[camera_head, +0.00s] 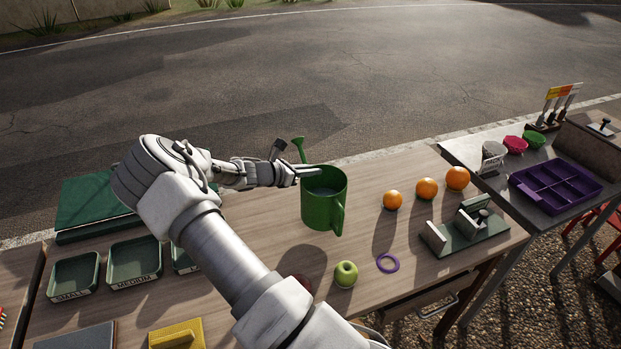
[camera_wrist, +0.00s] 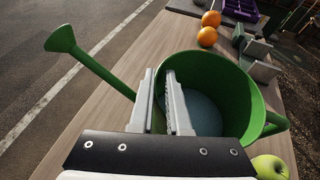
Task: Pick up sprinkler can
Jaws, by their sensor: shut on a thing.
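The green sprinkler can (camera_head: 316,208) is at the middle of the wooden table in the head view, its spout pointing to the back and its handle to the front right. In the wrist view the can (camera_wrist: 232,85) shows its open top, with the spout at left and handle at right. My gripper (camera_head: 318,171) reaches the can's rim from the left. In the wrist view my gripper (camera_wrist: 163,85) is shut on the rim wall, one finger outside and one inside. The can is upright; whether its base touches the table is not clear.
Several oranges (camera_head: 425,188), a green apple (camera_head: 346,274), a purple ring (camera_head: 388,263) and a metal device (camera_head: 466,232) are on the table. Green trays (camera_head: 135,262) lie at left. A second table at right holds a purple tray (camera_head: 555,188). My forearm crosses above the table.

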